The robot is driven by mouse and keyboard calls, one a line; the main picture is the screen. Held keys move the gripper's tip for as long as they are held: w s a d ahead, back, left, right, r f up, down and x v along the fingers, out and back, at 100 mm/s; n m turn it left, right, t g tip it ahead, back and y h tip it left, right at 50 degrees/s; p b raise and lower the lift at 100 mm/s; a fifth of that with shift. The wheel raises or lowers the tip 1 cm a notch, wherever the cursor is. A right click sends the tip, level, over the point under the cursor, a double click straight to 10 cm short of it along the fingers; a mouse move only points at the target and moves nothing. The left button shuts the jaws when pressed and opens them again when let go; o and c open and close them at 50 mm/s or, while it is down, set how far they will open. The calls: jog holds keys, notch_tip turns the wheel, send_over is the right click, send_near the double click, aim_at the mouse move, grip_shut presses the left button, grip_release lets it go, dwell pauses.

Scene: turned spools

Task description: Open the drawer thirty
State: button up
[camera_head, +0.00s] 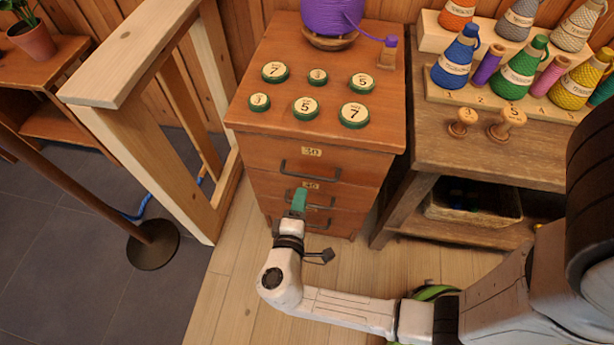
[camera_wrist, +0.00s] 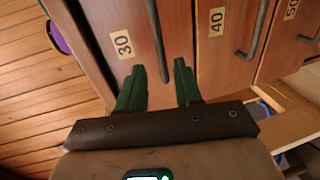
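Drawer thirty (camera_head: 268,157) is the top drawer of the wooden cabinet and looks shut. Its label "30" (camera_head: 312,152) sits above a dark bar handle (camera_head: 310,173). In the wrist view the label (camera_wrist: 122,44) is at left, and the handle (camera_wrist: 157,40) runs down from the top edge. My gripper (camera_wrist: 160,66) has its two green fingers apart. The handle's lower end shows between the fingertips in the wrist view; I cannot tell whether they touch it. In the head view my gripper (camera_head: 299,198) is in front of the cabinet, near the "40" label.
Drawers forty (camera_wrist: 215,65) and fifty (camera_wrist: 285,50) lie below and look shut. Numbered discs (camera_head: 306,107) and a purple spool (camera_head: 330,15) stand on the cabinet top. A wooden frame (camera_head: 150,60) is at left, a spool table (camera_head: 440,150) at right.

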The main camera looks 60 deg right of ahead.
aim_at(308, 175)
jog(key=x, duration=0.9)
jog(key=shift+d, duration=0.2)
grip_shut()
jog(key=shift+s, duration=0.1)
